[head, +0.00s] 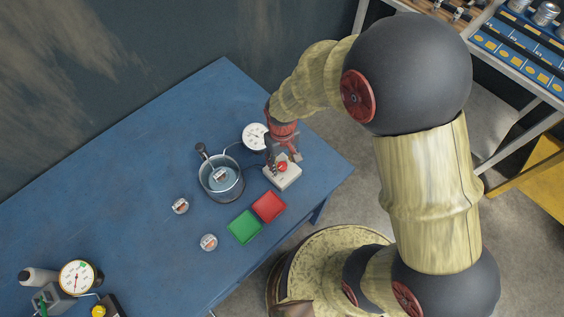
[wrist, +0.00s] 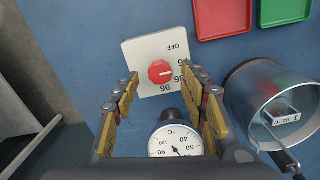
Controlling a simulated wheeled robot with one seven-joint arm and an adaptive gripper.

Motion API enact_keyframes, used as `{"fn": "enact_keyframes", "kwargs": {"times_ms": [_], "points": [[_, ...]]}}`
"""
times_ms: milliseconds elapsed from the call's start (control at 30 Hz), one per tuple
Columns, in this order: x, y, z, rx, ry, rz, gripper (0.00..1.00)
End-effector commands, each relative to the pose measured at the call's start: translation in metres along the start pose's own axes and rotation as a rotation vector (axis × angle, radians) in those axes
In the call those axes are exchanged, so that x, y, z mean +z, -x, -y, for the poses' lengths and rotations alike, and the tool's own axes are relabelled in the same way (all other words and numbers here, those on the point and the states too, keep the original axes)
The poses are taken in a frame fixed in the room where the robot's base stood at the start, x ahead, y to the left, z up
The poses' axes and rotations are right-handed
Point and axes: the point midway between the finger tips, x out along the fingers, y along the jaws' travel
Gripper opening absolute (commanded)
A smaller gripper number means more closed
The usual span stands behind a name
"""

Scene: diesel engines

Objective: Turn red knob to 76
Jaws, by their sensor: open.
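The red knob (wrist: 160,72) sits on a white plate (wrist: 143,50) with dark markings. "OFF" and "96" are legible, and other numbers are partly hidden by a finger. In the head view the red knob (head: 282,167) is on its pale box (head: 287,180) near the table's right edge. My gripper (wrist: 160,100) is open, with its fingers on either side of the knob's near side and nothing between them. In the head view my gripper (head: 284,156) is directly above the box. A round °C dial (wrist: 175,142) stands close to the box; its lower part is hidden.
A red tray (head: 269,207) and a green tray (head: 244,227) lie in front.

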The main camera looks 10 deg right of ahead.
Motion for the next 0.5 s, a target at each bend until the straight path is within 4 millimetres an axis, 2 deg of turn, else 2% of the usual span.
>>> {"fn": "enact_keyframes", "kwargs": {"times_ms": [300, 500], "points": [[-0.001, 0.066, 0.0, 0.0, 0.0, -0.004, 0.43], [0.0, 0.092, 0.0, 0.0, 0.0, -0.001, 0.43]]}}
